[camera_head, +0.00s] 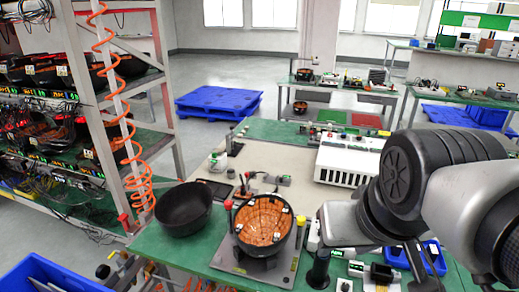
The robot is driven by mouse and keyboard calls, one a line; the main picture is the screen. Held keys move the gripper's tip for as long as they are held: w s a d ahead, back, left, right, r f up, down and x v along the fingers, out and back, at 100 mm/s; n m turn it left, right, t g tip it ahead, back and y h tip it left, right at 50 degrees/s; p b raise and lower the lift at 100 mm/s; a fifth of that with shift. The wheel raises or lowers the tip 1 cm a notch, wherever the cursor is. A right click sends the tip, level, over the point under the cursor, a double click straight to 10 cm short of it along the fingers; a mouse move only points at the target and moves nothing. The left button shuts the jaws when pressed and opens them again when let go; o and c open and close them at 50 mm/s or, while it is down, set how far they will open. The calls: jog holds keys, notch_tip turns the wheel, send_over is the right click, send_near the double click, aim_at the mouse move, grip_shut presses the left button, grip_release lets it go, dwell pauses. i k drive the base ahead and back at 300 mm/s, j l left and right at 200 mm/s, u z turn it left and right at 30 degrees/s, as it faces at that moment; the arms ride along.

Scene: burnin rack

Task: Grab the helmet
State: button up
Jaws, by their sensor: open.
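Two upturned, bowl-like helmet shells are on the green-topped workbench. One is plain black (183,208) and sits near the bench's left edge. The other is a black helmet with an orange-brown lining (262,222), open side up on a grey fixture plate (226,256) with posts around it. My arm reaches in from the right. My gripper (342,224) is at its grey end, to the right of the lined helmet and apart from it. It is open, and I see nothing held in it. Its fingertips are hard to make out.
A white slotted box (347,160) stands behind the gripper. A blue tray (432,258) and small parts lie at the bench's front right. A rack (172,92) with more helmets and a coiled orange hose (138,160) stand left. A blue bin (45,275) is at lower left.

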aim_at(266, 218)
jog(key=i+j+z, duration=0.15)
jog(key=j+z, duration=0.25)
jog(key=j, duration=0.15)
jog(key=j+z, duration=0.45)
jog(key=j, duration=0.15)
jog(key=k+j+z, duration=0.1)
jog(key=j+z, duration=0.15)
jog(key=i+j, duration=0.15)
